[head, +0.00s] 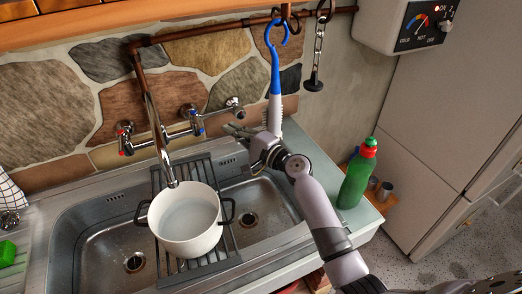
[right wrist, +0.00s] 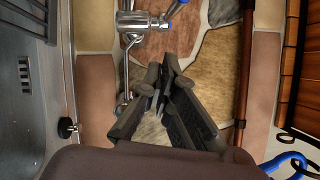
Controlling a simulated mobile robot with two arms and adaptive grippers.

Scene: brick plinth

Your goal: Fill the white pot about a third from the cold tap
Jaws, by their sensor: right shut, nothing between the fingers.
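The white pot (head: 186,222) with dark handles stands upright on the black rack (head: 166,176) between the two basins. A pale grey, smooth surface shows inside it; the water level is hard to judge. The chrome spout (head: 160,140) ends above the pot's back rim, and I see no clear stream. The cold tap (head: 197,116) has blue marks; the hot tap (head: 124,137) has red ones. My right gripper (head: 231,131) is shut and empty, to the right of the cold tap and apart from it. It also shows in the right wrist view (right wrist: 161,90), below the cold tap handle (right wrist: 175,8). My left gripper is out of view.
A green bottle (head: 357,176) with a red cap stands on the right of the counter. A blue-hooked brush (head: 275,75) and a black plug on a chain (head: 314,80) hang behind my right arm. The stone wall (head: 180,90) is close behind the taps.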

